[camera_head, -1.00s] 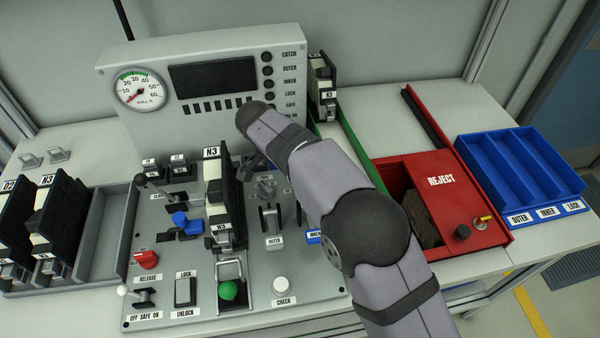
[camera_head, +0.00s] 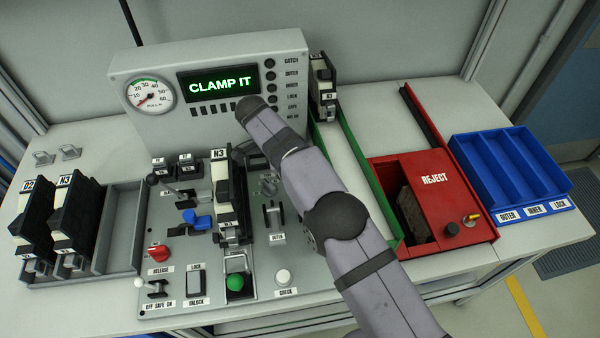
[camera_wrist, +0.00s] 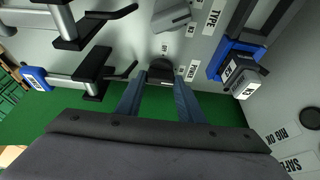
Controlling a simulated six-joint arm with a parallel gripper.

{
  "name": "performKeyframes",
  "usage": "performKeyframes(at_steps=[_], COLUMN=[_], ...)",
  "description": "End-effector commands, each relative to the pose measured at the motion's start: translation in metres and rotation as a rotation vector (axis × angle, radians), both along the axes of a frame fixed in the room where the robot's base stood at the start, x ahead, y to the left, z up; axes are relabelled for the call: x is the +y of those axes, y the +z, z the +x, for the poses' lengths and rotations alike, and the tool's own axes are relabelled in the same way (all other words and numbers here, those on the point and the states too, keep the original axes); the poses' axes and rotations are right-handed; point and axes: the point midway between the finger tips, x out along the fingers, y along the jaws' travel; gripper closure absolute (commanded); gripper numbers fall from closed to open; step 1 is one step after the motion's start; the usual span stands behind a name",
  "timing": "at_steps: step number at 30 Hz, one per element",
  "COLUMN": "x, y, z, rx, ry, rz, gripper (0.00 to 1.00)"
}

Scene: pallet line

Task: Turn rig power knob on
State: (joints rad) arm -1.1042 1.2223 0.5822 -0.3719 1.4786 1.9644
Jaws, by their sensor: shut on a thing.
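In the head view my arm and the angle hide the knob, and little of my gripper shows. The rig's display (camera_head: 220,85) is lit and reads "CLAMP IT" in green. The gauge (camera_head: 151,94) is to its left, with its needle low.
A block marked N3 (camera_head: 228,190) stands on the panel left of my arm, near blue (camera_head: 198,219) and grey levers. A red knob (camera_head: 158,253) and green knob (camera_head: 235,283) are at the front. The red REJECT box (camera_head: 440,205) and blue tray (camera_head: 510,180) lie right.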

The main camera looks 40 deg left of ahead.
Motion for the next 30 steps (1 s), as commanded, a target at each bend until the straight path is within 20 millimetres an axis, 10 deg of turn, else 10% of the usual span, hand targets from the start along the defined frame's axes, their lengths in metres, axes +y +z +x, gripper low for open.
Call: performKeyframes(at_steps=[8, 9, 11, 30], x=[0.000, 0.000, 0.000, 0.006], y=[0.000, 0.000, 0.000, 0.016], z=[0.000, 0.000, 0.000, -0.005], rx=[-0.001, -0.001, 0.000, -0.001], ry=[-0.005, -0.005, -0.004, -0.002], rz=[0.002, 0.002, 0.002, 0.004], gripper=[0.88, 0.61, 0.47, 0.47])
